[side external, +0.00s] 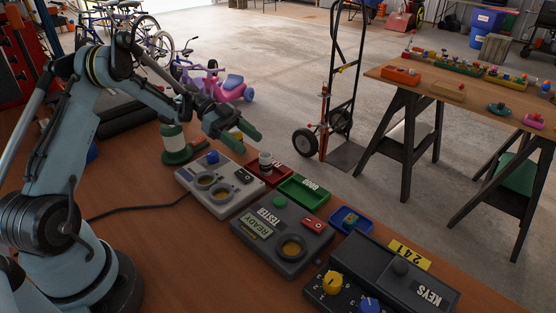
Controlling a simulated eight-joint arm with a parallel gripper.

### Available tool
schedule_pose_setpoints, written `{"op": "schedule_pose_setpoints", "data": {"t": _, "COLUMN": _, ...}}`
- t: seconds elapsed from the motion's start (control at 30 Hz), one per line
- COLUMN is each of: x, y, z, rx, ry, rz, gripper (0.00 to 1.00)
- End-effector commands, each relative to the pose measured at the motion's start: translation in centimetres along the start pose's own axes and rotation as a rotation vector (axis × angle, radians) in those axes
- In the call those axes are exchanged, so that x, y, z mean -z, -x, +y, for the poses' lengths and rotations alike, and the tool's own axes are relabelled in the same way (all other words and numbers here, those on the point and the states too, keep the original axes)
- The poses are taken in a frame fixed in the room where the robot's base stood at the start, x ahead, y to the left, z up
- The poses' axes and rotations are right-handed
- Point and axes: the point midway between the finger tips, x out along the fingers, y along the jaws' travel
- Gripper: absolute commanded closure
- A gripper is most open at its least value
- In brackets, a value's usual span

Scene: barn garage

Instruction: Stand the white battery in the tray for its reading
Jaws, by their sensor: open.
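A small whitish cylinder with a dark band, apparently the white battery (265,159), stands upright at the red tray (281,179). Its lower end is hard to make out. My gripper (250,143) has green fingers, spread apart and empty, above and to the left of the battery. A green tray (318,201) marked GOOD lies beside the red one and looks empty. The dark tester (262,252) shows READY and has one round amber well, a green button and a red switch.
A grey unit (229,206) with two round wells and a blue knob sits left of the trays. A blue tray (366,226) holds small items. A dark KEYS box (385,262) and a knob panel are at the front right.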

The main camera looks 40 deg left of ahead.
Motion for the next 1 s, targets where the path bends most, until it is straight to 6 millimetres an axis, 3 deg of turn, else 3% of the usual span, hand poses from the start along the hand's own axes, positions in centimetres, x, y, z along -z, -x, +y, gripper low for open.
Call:
{"op": "schedule_pose_setpoints", "data": {"t": 0.13, "x": 0.0, "y": 2.0, "z": 0.0, "rx": 0.002, "ry": 0.001, "rz": 0.0, "gripper": 0.41}}
{"op": "schedule_pose_setpoints", "data": {"t": 0.33, "x": 0.9, "y": 2.4, "z": -0.1, "rx": 0.004, "ry": 0.043, "rz": -0.028, "gripper": 0.41}}
{"op": "schedule_pose_setpoints", "data": {"t": 0.67, "x": 7.1, "y": -1.1, "z": 1.5, "rx": 0.125, "ry": 0.422, "rz": -0.295, "gripper": 0.41}}
{"op": "schedule_pose_setpoints", "data": {"t": 1.0, "x": 10.8, "y": -3.5, "z": 6.8, "rx": 0.421, "ry": 0.726, "rz": -0.532, "gripper": 0.41}}
